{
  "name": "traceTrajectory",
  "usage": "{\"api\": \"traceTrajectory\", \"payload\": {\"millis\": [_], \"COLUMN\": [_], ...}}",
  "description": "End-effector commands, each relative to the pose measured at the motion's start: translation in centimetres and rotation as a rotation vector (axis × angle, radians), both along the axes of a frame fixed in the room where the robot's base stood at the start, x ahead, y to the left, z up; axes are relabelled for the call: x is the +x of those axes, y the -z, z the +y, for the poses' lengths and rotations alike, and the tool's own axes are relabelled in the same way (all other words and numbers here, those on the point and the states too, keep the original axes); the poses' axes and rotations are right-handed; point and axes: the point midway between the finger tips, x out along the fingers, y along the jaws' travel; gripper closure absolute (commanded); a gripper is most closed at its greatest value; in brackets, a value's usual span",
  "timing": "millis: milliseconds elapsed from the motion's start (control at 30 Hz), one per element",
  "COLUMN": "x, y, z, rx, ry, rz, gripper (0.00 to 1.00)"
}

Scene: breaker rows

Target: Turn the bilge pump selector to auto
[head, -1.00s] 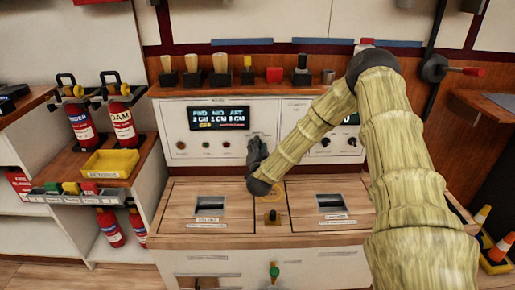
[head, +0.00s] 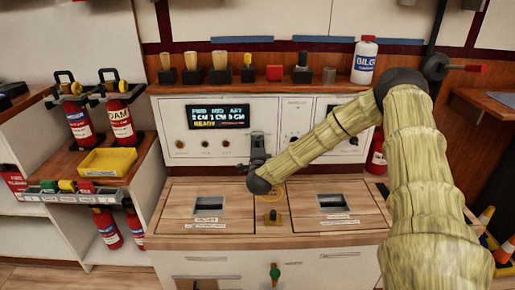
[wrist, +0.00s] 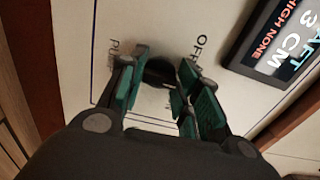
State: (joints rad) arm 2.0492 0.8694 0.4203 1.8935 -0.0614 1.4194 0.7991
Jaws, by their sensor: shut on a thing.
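The bilge pump selector is a dark round knob (wrist: 158,70) on the white panel. In the wrist view it sits between the green-padded fingers of my gripper (wrist: 158,84), which is shut on it. Printed labels lie around it: "OFF" at the upper right and one starting "PU" at the left, partly hidden by a finger. The fingers hide most of the knob, so I cannot tell where it points. In the head view my gripper (head: 258,143) is against the panel, right of the black display (head: 218,116), and covers the knob.
Other small knobs (head: 293,142) are on the panel to the right, behind my forearm.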

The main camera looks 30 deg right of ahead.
Motion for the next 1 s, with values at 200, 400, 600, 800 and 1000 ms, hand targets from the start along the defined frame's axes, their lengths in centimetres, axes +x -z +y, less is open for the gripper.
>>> {"api": "traceTrajectory", "payload": {"millis": [200, 400, 600, 800, 1000], "x": [-0.11, -0.13, -0.13, -0.07, -0.15], "y": [0.23, 0.23, 0.25, 0.14, 0.09], "z": [-0.03, -0.04, -0.04, -0.02, 0.06], "rx": [0.024, 0.025, 0.024, 0.025, 0.024], "ry": [0.001, 0.001, 0.001, 0.000, 0.000], "rz": [-0.010, -0.011, -0.010, -0.012, -0.012], "gripper": [0.91, 0.91, 0.56, 0.46, 0.46]}}
